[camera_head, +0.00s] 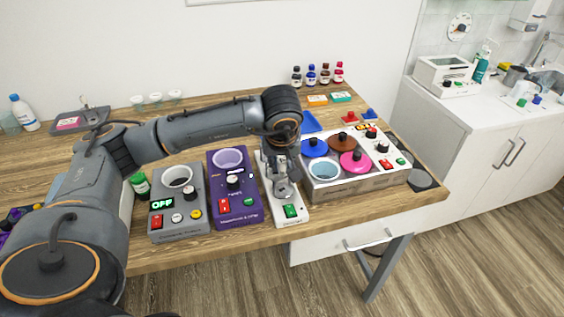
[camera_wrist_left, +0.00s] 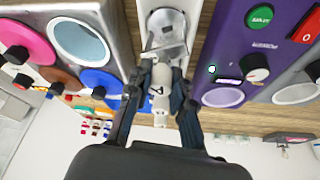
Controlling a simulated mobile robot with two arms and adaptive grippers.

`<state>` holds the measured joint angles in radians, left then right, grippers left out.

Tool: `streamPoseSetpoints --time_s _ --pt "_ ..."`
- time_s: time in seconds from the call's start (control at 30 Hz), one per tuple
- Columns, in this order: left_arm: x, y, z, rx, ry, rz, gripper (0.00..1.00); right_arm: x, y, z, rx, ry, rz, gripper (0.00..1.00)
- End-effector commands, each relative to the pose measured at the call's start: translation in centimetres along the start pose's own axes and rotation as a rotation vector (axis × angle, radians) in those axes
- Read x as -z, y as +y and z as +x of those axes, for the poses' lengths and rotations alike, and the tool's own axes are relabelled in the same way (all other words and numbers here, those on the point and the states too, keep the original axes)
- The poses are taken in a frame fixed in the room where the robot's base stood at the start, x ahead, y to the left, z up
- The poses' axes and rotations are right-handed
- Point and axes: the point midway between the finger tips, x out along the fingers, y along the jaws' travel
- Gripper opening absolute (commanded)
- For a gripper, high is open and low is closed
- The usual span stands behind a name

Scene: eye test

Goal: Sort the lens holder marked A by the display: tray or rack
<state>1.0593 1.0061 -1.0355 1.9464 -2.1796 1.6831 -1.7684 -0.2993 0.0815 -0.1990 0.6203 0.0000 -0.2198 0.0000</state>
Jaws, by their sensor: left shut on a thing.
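In the left wrist view, the gripper (camera_wrist_left: 157,88) is shut on a small pale piece (camera_wrist_left: 161,76), apparently the lens holder. A dark mark shows on it, but I cannot read it surely. It is at the device's round metal part (camera_wrist_left: 167,28); I cannot tell whether they touch. I cannot pick out a rack surely. My right gripper is out of view.
A purple device (camera_head: 233,204) stands close left of the white one. A box with coloured discs (camera_head: 360,184) is close right. A dark tray (camera_head: 66,129) with a pink item lies at the back left. Small bottles (camera_head: 311,77) stand at the back. Bare wood shows at the far left.

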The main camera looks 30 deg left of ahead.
Motion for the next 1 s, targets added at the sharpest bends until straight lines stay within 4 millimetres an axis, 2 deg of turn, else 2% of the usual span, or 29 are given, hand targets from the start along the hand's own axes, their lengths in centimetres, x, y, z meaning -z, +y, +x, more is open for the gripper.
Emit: streamPoseSetpoints --time_s 0.33,0.37,0.4,0.5,0.7,0.8,1.0 --pt "-0.17 0.0 0.44 0.0 0.001 0.0 0.0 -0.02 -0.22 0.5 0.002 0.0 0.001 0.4" --pt "-0.16 0.0 0.42 0.0 0.001 0.0 0.23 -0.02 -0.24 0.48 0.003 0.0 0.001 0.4" --pt "-0.14 0.0 0.37 0.0 0.001 0.0 0.31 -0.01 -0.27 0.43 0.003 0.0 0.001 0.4" --pt "-0.15 0.0 0.38 0.0 0.0 0.0 0.48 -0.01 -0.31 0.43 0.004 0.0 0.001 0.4" --pt "-0.15 -0.01 0.38 0.0 0.0 0.0 0.48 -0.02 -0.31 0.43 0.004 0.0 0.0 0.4" --pt "-0.17 -0.01 0.4 0.0 0.0 0.0 0.63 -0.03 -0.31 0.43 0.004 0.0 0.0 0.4" --pt "-0.17 -0.01 0.4 0.0 0.0 0.0 0.63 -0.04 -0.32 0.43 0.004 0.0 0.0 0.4"
